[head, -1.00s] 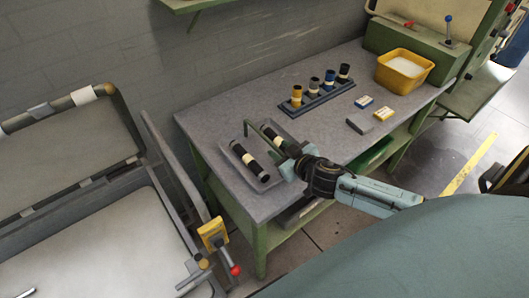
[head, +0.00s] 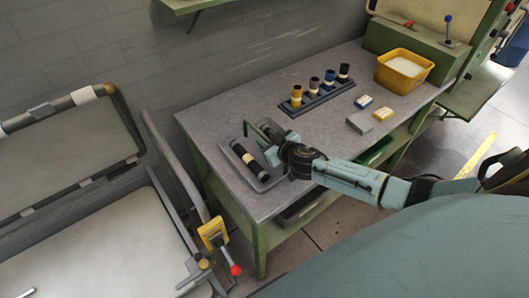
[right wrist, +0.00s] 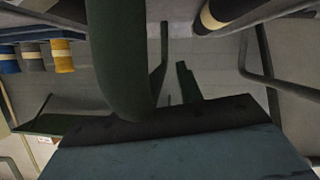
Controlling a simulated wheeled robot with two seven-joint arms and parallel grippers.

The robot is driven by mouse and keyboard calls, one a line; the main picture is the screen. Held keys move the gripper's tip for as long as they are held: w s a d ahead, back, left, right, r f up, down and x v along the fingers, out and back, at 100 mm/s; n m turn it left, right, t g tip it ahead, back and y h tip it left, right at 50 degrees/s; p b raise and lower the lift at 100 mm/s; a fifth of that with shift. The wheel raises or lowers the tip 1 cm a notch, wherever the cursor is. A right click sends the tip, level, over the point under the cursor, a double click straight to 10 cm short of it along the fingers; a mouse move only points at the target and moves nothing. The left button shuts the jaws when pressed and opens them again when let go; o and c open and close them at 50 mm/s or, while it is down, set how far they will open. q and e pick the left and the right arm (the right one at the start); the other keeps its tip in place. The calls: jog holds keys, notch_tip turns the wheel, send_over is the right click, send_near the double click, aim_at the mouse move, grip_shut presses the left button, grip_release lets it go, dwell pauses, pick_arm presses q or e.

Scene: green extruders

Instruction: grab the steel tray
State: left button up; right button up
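The steel tray (head: 262,188) is a shallow grey tray at the near left of the workbench. A black roll with cream bands (head: 243,155) lies in it, and a black roll with a cream band (right wrist: 210,18) shows at the top of the right wrist view. My right gripper (head: 262,140) is over the tray's right side, beside the roll. In the right wrist view, its two dark green fingertips (right wrist: 175,70) stand apart with nothing visible between them. A thick dark green curved bar hides part of that view. Contact with the tray's rim cannot be told. My left gripper is out of view.
A rack (head: 318,98) with several upright rolls stands at the back of the workbench (head: 215,125). Small boxes (head: 360,122) and a yellow bin (head: 404,70) are to the right. A machine with a metal rail (head: 175,160) stands close on the left.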

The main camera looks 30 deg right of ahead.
grip_shut()
dwell(1.3)
jog(key=shift+r, duration=0.15)
